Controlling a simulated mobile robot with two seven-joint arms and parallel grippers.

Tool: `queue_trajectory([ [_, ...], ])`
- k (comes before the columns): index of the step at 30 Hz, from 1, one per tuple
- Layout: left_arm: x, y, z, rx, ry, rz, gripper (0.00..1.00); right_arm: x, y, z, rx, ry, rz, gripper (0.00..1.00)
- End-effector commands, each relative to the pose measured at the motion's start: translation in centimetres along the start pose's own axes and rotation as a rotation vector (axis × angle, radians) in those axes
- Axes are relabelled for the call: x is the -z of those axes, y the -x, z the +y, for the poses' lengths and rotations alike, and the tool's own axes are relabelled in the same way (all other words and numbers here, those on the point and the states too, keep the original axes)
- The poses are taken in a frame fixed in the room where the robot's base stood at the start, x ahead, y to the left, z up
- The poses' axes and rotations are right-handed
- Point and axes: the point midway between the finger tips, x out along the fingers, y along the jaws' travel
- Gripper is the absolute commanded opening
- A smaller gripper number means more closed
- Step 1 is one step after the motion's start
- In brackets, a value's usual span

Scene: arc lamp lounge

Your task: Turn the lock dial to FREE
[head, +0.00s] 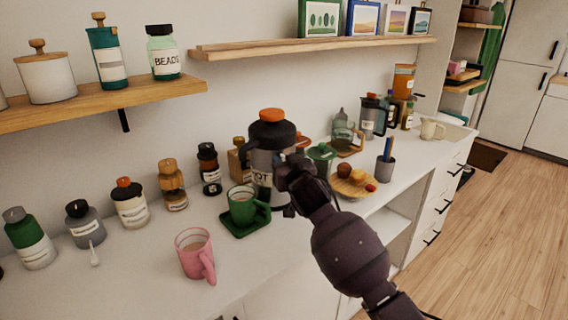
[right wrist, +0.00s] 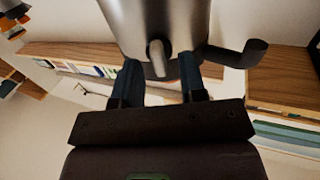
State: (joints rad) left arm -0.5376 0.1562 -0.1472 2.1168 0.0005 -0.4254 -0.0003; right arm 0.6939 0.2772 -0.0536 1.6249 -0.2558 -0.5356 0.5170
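A large metal pot (head: 262,165) with a black lid and an orange round top (head: 272,114) stands on the counter. Its label is partly hidden by my right arm. I cannot tell which part is the lock dial, and no FREE mark is readable. My right gripper (head: 288,178) is at the pot's right front side. In the right wrist view, the fingers (right wrist: 160,84) are apart, near the steel body (right wrist: 155,20). A small grey knob or spout (right wrist: 156,54) shows between them, with gaps on both sides. My left gripper is not in view.
A green mug (head: 242,205) on a green tray (head: 240,228) stands just left of the pot. A pink mug (head: 192,254) is nearer the front. A wooden plate of fruit (head: 350,186) is at right. Several jars line the wall, below shelves (head: 310,48).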

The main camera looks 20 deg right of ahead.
Motion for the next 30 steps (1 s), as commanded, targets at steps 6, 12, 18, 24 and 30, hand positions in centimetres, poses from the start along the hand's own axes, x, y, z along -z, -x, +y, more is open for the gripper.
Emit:
queue_trajectory([
  [6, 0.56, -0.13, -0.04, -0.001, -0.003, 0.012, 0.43, 0.05, -0.4, 0.02, 0.0, 0.0, 0.001, 0.38],
  [12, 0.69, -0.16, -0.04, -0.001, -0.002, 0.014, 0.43, 0.07, -0.37, 0.01, 0.0, 0.0, 0.001, 0.31],
  [18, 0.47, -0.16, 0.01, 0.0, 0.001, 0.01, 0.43, 0.06, -0.36, 0.0, 0.0, 0.0, 0.001, 0.0],
  [24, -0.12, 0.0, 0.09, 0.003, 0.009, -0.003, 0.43, 0.08, -0.35, -0.01, 0.0, 0.003, 0.001, 0.0],
  [30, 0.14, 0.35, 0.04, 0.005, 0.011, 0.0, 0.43, 0.32, -0.34, -0.03, 0.001, 0.046, 0.002, 0.0],
])
